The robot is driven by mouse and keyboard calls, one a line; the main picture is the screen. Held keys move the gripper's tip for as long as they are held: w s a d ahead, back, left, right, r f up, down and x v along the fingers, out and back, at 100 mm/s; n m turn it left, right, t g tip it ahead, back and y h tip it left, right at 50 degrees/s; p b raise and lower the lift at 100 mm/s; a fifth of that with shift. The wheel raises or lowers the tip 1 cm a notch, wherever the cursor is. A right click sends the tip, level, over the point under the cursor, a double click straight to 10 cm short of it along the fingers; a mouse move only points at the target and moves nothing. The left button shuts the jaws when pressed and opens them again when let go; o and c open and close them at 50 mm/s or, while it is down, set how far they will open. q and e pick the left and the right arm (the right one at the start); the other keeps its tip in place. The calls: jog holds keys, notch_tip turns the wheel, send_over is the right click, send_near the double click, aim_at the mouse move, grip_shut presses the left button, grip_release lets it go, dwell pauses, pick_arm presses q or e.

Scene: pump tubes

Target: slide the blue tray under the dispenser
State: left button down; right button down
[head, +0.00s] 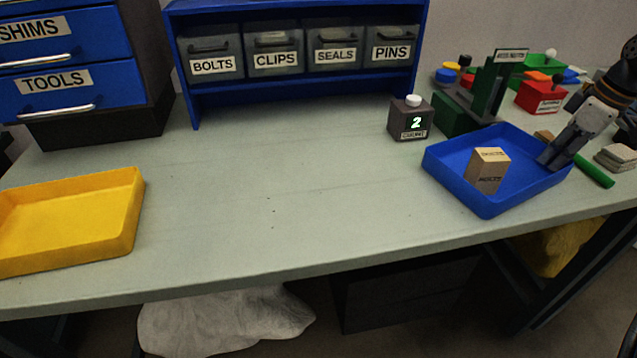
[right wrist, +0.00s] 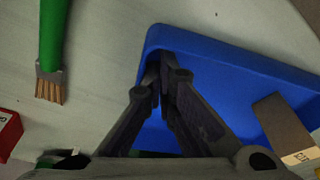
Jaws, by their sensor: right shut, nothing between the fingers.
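The blue tray (head: 483,208) lies on the right part of the bench, with a small tan box (head: 487,170) in it. The tray (right wrist: 240,75) and box (right wrist: 285,130) also show in the right wrist view. A dark green stand (head: 490,88), which looks like the dispenser, stands just behind the tray, its foot close to the tray's back edge. My right gripper (head: 547,160) is shut and empty, pointing down at the tray's right end. In the right wrist view its fingertips (right wrist: 163,70) overlap the tray's wall near a corner; contact is unclear. My left gripper is out of view.
A green-handled brush (head: 594,171) lies right of the tray. A yellow tray (head: 75,222) is far left; the bench middle is clear.

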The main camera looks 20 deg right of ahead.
jog(key=shift+s+d, duration=0.15)
jog(key=shift+d, duration=0.55)
jog(key=shift+w+a+r, duration=0.1)
jog(key=shift+w+a, duration=0.15)
jog(key=shift+a, duration=0.8)
notch_tip(320, 180, up, 7)
